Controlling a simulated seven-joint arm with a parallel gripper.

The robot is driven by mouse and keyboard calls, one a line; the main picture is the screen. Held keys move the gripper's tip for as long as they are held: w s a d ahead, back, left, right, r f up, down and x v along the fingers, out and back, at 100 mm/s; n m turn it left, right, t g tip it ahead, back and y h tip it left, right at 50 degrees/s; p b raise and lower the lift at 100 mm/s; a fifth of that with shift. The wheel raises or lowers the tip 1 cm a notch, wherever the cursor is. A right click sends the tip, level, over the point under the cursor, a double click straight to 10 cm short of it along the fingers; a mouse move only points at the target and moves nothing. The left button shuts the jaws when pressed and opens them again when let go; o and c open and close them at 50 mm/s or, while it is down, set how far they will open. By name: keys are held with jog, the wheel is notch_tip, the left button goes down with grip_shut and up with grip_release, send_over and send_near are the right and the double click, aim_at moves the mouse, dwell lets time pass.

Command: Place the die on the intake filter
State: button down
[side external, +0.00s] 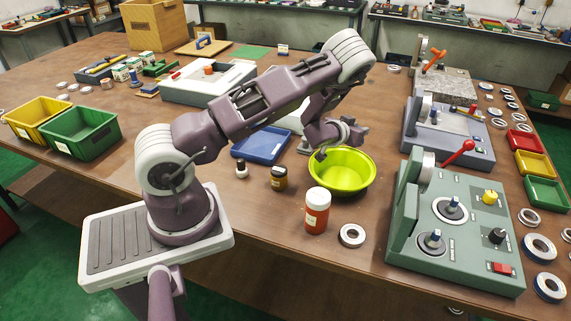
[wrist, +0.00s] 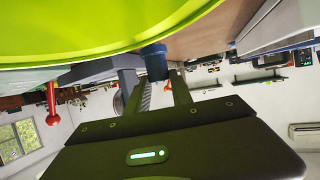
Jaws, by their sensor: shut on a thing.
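My gripper (side external: 322,150) is at the left part of the rim of a lime-green bowl (side external: 345,186), pointing down. In the wrist view my gripper (wrist: 153,78) is shut on a small dark blue piece (wrist: 155,62) between its fingertips. The piece looks short and blocky; I cannot tell for sure that it is the die. The bowl fills the top of the wrist view (wrist: 90,30), close to the piece. I cannot tell whether they touch. No thing is plainly recognizable as the intake filter.
A blue tray (side external: 262,146), a dark jar (side external: 279,179) and a small bottle (side external: 242,170) stand left of the bowl. An orange-red jar (side external: 317,212) and a metal ring (side external: 352,235) are in front. A green machine panel (side external: 455,225) stands to the right.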

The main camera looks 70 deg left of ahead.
jog(key=s+d+r+n+g+y, duration=0.1)
jog(key=s+r+n+g+y, duration=0.25)
jog(key=s, duration=0.55)
jog(key=s+d+r+n+g+y, duration=0.2)
jog(key=s+r+n+g, duration=0.25)
jog(key=s, duration=0.45)
jog(key=s+d+r+n+g+y, duration=0.1)
jog(key=s+r+n+g+y, duration=0.25)
jog(key=s, duration=0.55)
jog(key=n+h, duration=0.1)
send_over(281, 173)
jog(key=shift+g, duration=0.35)
notch_tip(281, 173, down, 10)
jog(key=shift+r, duration=0.15)
jog(key=c, duration=1.1)
grip_release()
jog(key=shift+h, duration=0.3)
jog(key=shift+c, duration=0.2)
